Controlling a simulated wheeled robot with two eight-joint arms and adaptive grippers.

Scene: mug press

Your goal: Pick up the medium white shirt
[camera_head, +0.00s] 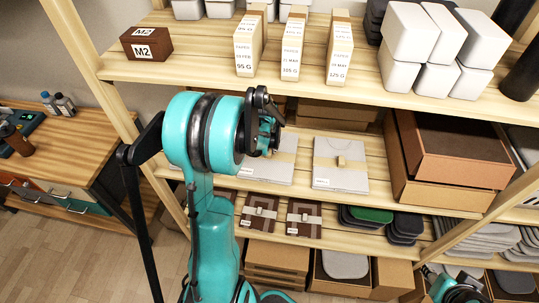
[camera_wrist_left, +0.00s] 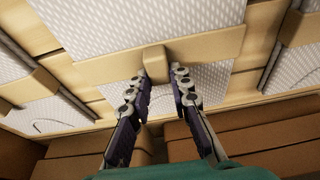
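In the head view, folded white shirts with tan bands lie on the middle shelf. One white shirt (camera_head: 326,181) is in full view, with a small tan tab on its band. Another white shirt (camera_head: 270,178) to its left is partly hidden behind my left gripper (camera_head: 268,122). In the left wrist view my left gripper (camera_wrist_left: 160,74) is open and empty. Its fingertips are on either side of the tan tab (camera_wrist_left: 155,63) on a white shirt (camera_wrist_left: 110,22); I cannot tell whether they touch it. The size labels are too small to read. Part of my right arm shows at the lower right.
The upper shelf (camera_head: 200,75) is above, with paper packs (camera_head: 291,50) and white boxes (camera_head: 408,40). Brown boxes (camera_head: 455,155) stand right of the shirts. Brown-and-grey folded shirts (camera_head: 304,219) lie on the shelf below. A wooden post (camera_head: 85,50) stands at the left.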

